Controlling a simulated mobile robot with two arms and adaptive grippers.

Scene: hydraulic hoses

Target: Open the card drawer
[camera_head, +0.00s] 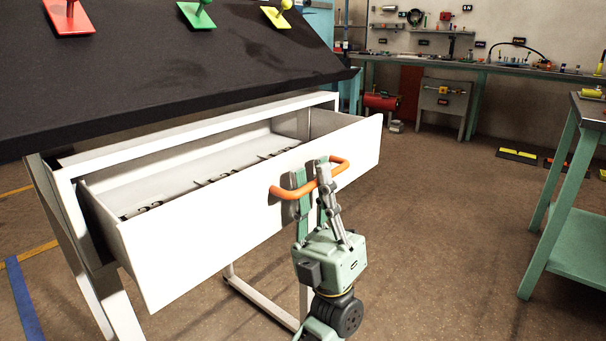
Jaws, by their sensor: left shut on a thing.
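The white card drawer (220,225) is pulled part way out of its white frame under a dark sloped panel. Its inside shows, with several small dark items along the inner side of the front wall. An orange handle (340,166) is fixed on the drawer's front face. My left gripper (312,180) is shut on the orange handle, with its fingers around the bar near the handle's middle. My right gripper is not in view.
Red (69,16), green (197,14) and yellow (276,17) cards with knobs sit on the dark sloped panel (180,75). A green table (577,240) stands at right. The brown floor in front of the drawer is clear. A workbench (480,68) runs along the back wall.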

